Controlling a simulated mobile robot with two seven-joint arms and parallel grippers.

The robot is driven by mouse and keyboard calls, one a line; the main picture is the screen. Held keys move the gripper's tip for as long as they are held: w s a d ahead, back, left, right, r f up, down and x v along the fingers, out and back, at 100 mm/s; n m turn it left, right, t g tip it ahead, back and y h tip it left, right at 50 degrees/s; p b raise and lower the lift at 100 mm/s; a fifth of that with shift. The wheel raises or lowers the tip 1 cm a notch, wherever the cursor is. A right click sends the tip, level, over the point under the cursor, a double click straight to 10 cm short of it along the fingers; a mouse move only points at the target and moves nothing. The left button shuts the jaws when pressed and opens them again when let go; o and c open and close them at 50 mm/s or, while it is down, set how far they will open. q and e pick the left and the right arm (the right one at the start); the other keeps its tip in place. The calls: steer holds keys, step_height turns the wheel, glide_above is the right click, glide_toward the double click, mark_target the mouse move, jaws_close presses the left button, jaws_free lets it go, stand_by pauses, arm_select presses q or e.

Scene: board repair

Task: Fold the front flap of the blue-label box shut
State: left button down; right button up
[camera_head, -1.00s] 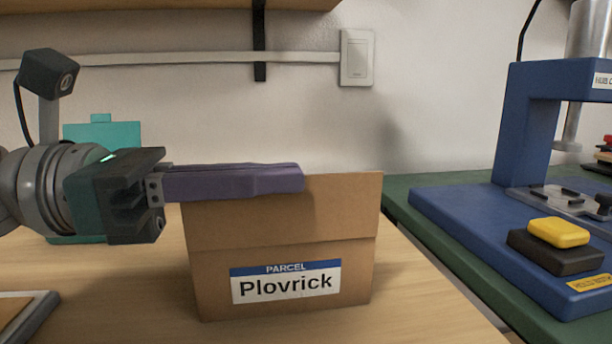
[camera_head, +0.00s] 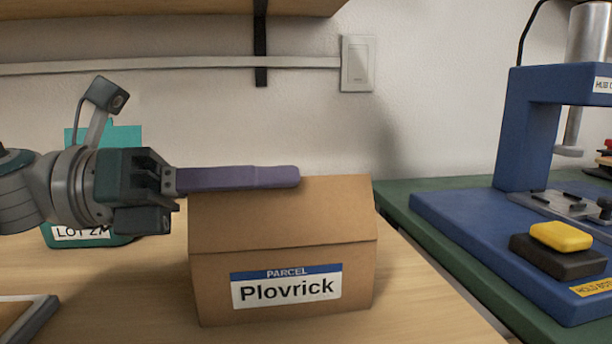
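The blue-label box (camera_head: 215,298) stands on the wooden table, its label (camera_head: 287,287) reading "PARCEL Plovrick" towards me. Its front flap (camera_head: 285,222) rises from the front edge and leans back, away from me. My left gripper (camera_head: 235,178) comes in from the left, its long purple fingers lying sideways along the flap's top edge, at its left and middle part. The fingers look close together with nothing visible between them, but from this side I cannot tell if they are fully shut. The inside of the box and its other flaps are hidden. My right gripper is not in view.
A teal container (camera_head: 125,139) with a "LOT" label stands behind my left arm. A grey-edged tray (camera_head: 38,318) lies at the front left. To the right, a blue press (camera_head: 465,222) with a yellow button (camera_head: 560,236) stands on a green surface (camera_head: 425,205).

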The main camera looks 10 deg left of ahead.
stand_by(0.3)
arm_select(q)
steer(key=c, duration=1.1)
jaws_free()
steer(key=shift+o, duration=0.2)
steer(key=v, duration=1)
steer(key=shift+r, duration=0.1)
